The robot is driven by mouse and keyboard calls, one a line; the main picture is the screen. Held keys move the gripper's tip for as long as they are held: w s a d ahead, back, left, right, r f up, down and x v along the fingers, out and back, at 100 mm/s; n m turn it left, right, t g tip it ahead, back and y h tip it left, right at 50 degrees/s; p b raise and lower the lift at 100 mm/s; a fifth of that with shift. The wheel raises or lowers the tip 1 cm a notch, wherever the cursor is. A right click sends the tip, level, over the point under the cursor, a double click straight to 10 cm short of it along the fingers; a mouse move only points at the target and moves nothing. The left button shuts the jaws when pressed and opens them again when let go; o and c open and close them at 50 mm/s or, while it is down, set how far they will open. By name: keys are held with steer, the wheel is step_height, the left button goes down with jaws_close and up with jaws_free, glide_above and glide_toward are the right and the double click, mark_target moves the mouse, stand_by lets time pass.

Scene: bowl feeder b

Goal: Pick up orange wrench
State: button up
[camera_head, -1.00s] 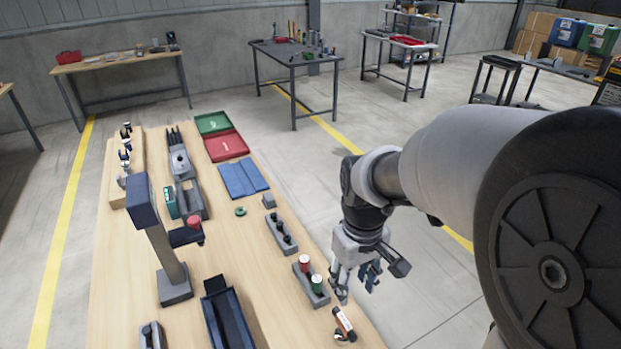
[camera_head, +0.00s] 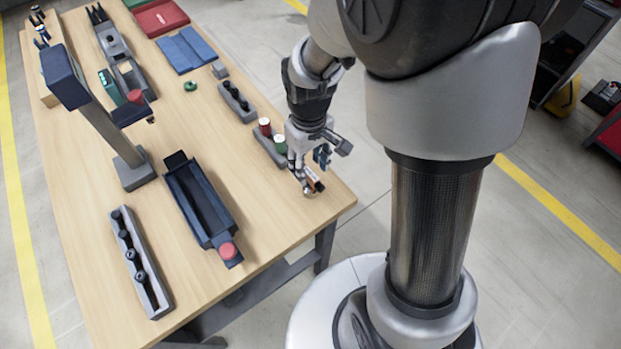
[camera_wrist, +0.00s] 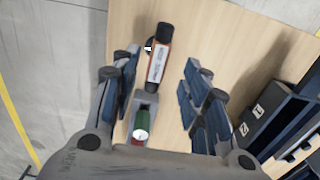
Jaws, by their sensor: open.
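The orange wrench (camera_wrist: 158,62) looks like a slim orange, white and black bar with printed lettering. In the wrist view it lies on the wooden table, lengthwise between my open fingers and toward their far ends. My gripper (camera_wrist: 160,88) is open, with one finger on each side and nothing held. In the head view my gripper (camera_head: 308,178) hangs over the near right table corner, at the wrench (camera_head: 314,180), which it partly hides. I cannot tell the exact height gap between fingertips and wrench.
A grey holder (camera_head: 268,146) with red-topped and green-topped cylinders stands close beside my gripper; its green cylinder (camera_wrist: 142,120) shows between the fingers. A long dark blue tray (camera_head: 200,200) lies to the left. The table edge is close on the right.

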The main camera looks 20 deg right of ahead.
mark_target(311, 174)
step_height(311, 174, down, 4)
steer(key=shift+d+f+b, duration=0.15)
steer(key=shift+b, duration=0.65)
steer(key=shift+f, duration=0.25)
steer(key=shift+c, duration=0.4)
jaws_close()
